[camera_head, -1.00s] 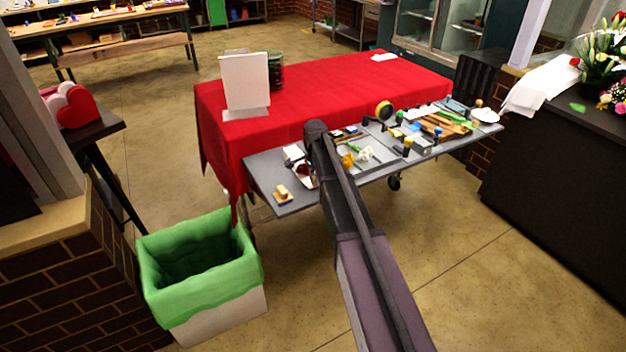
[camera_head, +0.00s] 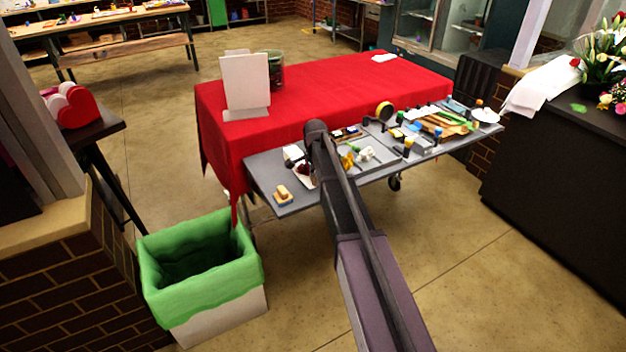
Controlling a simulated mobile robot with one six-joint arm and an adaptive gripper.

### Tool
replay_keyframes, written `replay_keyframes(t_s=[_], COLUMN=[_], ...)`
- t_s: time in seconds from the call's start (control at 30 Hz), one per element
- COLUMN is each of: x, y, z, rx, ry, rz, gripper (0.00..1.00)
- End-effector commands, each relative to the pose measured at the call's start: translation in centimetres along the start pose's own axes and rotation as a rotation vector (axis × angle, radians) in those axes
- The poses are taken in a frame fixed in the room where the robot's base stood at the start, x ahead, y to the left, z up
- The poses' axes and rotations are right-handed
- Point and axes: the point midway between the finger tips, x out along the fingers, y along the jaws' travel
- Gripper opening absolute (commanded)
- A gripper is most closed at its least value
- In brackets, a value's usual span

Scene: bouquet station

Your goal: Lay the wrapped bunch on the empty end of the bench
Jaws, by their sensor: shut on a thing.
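The grey bench (camera_head: 275,208) stands in front of a red-covered table, with many small things on it. My arm reaches up from the bottom of the picture across the bench's front edge and hides part of it. My gripper does not show; it is hidden behind the arm or out of the picture. A small white thing with a dark red part (camera_head: 305,174) shows at the left edge of my arm, over the bench; I cannot tell whether it is the wrapped bunch. Small yellow and white blooms (camera_head: 347,159) lie just right of the arm. No wrapped bunch can be made out surely.
A small wooden brush or block (camera_head: 282,194) lies at the bench's left end. Tools crowd its right half. The red-covered table (camera_head: 330,85) bears a white board (camera_head: 246,85) and a glass jar (camera_head: 277,70). A green-lined bin (camera_head: 200,290) stands at front left. A dark counter (camera_head: 560,190) is right.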

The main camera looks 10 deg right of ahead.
Motion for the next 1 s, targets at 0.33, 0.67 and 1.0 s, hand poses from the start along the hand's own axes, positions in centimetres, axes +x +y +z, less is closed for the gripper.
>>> replay_keyframes(t_s=[0.33,0.67,1.0], x=[0.38,0.37,0.37], y=[0.01,0.01,0.0], z=[-0.01,0.0,0.01], rx=[0.0,0.0,0.0], ry=[0.0,0.0,0.0], rz=[0.0,0.0,0.0], gripper=[0.0,0.0,0.73])
